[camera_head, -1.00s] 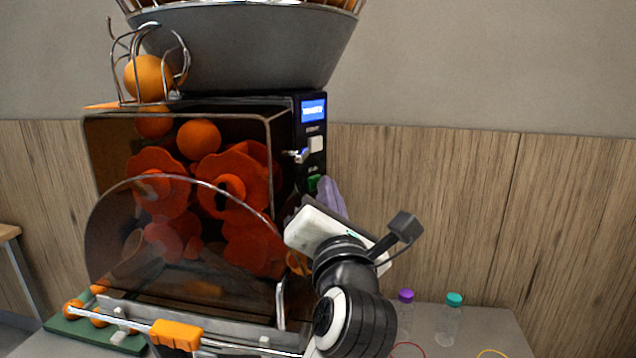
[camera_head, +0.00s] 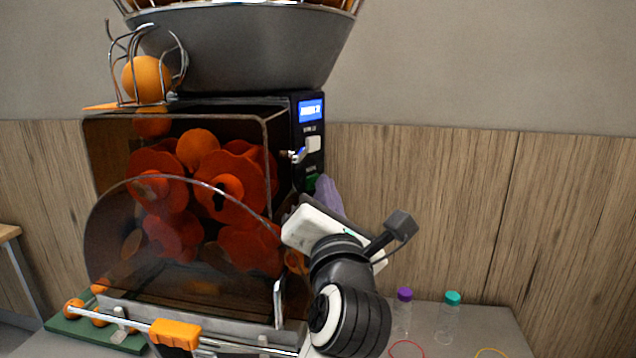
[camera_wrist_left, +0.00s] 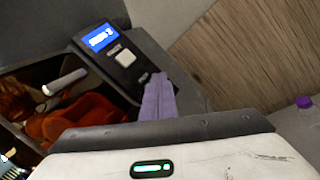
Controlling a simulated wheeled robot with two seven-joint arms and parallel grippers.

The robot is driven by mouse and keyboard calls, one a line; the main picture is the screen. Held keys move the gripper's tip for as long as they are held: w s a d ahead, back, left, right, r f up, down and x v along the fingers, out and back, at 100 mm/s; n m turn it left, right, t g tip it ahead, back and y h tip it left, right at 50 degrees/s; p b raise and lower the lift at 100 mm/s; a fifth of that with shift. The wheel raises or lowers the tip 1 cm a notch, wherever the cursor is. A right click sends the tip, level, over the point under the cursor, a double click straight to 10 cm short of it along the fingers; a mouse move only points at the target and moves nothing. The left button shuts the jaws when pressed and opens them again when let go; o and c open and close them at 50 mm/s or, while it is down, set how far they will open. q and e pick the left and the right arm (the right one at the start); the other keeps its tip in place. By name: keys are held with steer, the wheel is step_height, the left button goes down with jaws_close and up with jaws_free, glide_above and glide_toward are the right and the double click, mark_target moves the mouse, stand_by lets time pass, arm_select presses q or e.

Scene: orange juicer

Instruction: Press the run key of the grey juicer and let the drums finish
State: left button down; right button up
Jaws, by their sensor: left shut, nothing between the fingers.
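The grey juicer (camera_head: 240,55) stands with its dark side panel facing right. The panel has a lit blue display (camera_head: 311,110), a white key (camera_head: 313,144) and, below it, a green key (camera_head: 312,181) partly covered by my fingers. Red-orange drums (camera_head: 238,170) show behind the clear cover, with an orange (camera_head: 197,149) between the upper ones. My left gripper (camera_head: 328,192) is shut and empty, its purple fingertips at the green key. In the left wrist view the fingers (camera_wrist_left: 160,97) hide that key below its label; contact cannot be told. My right gripper is out of view.
An orange (camera_head: 147,79) sits in the wire feed at the top left. Bottles with purple (camera_head: 404,295) and teal (camera_head: 452,298) caps stand on the counter at right. A wooden wall is behind.

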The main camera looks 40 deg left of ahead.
arm_select(q)
steer(key=shift+s+a, duration=0.1)
steer(key=shift+s, duration=0.05)
steer(key=d, duration=0.6)
stand_by(0.8)
steer(key=shift+d+f, duration=0.1)
